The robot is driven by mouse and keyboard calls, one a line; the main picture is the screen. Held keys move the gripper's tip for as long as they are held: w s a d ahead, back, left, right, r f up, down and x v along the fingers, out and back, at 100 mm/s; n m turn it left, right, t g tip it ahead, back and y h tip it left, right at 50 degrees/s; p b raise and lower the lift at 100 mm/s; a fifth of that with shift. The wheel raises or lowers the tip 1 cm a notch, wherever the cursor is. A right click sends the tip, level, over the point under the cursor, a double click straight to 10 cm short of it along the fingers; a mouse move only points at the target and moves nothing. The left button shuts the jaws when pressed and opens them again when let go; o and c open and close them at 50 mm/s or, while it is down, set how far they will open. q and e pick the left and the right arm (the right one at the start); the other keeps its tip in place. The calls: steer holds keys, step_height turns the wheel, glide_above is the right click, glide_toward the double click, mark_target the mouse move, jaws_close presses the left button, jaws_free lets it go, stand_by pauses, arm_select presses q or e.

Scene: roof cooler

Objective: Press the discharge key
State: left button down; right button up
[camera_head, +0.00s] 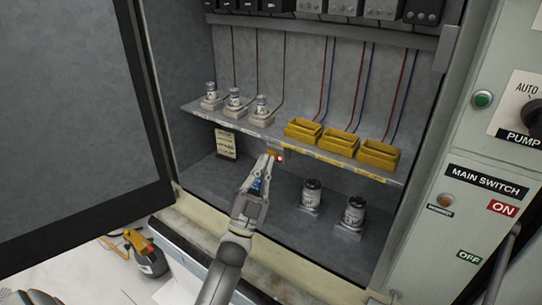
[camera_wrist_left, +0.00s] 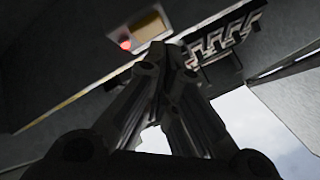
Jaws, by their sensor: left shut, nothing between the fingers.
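A small orange-yellow key (camera_head: 273,153) sits on the front edge of the cabinet shelf, with a lit red lamp (camera_head: 280,159) beside it. I take this to be the discharge key. In the left wrist view the key (camera_wrist_left: 151,27) is a tan plate in a pale frame, with the red lamp (camera_wrist_left: 125,44) at its left. My left gripper (camera_head: 268,162) is shut and empty, its fingertips right at the shelf edge by the key. In the wrist view its fingertips (camera_wrist_left: 165,52) are just below the key; I cannot tell whether they touch. My right gripper is not in view.
The shelf (camera_head: 215,115) carries three small capacitors at left and yellow blocks (camera_head: 341,143) at right. Two dark cans (camera_head: 312,193) stand on the cabinet floor, right of my arm. The open door (camera_head: 70,120) is at left. The main switch panel (camera_head: 484,182) is at right.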

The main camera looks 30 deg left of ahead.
arm_select(q)
steer(key=shift+w, duration=0.35)
steer(key=shift+w+b, duration=0.3)
stand_by(0.5)
steer(key=shift+s, duration=0.1)
stand_by(0.3)
steer(key=shift+s+p, duration=0.3)
steer(key=shift+s, duration=0.4)
steer(key=s, duration=0.2)
steer(key=s+p, duration=0.1)
steer(key=s, duration=0.2)
steer(key=shift+a, duration=0.2)
steer(key=shift+w+f+y, duration=0.1)
steer(key=shift+y, duration=0.2)
stand_by(0.4)
